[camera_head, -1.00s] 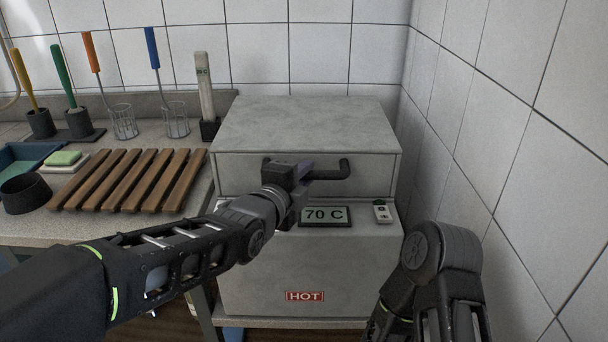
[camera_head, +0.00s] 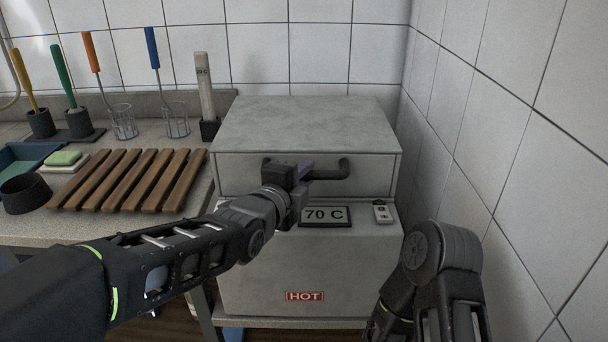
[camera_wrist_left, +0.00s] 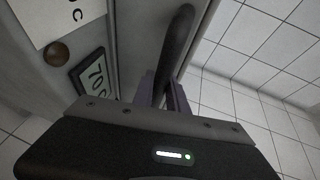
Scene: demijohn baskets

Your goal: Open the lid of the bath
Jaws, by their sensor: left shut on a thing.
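The bath is a grey box (camera_head: 255,262) with a lid (camera_head: 305,125) on top, and the lid is down. A dark bar handle (camera_head: 335,172) runs across the lid's front face. My left gripper (camera_head: 303,172) is shut on the left part of the handle. In the left wrist view the handle (camera_wrist_left: 177,45) runs between the fingers of the left gripper (camera_wrist_left: 163,88). My right arm shows at the lower right, and its gripper's fingertips are not clearly visible.
A display (camera_head: 325,216) reading 70 C and a small switch (camera_head: 382,212) sit below the lid. A red HOT label (camera_head: 304,296) is on the front. A tiled wall (camera_head: 500,140) stands close on the right. A wooden slatted rack (camera_head: 130,180) lies on the left counter.

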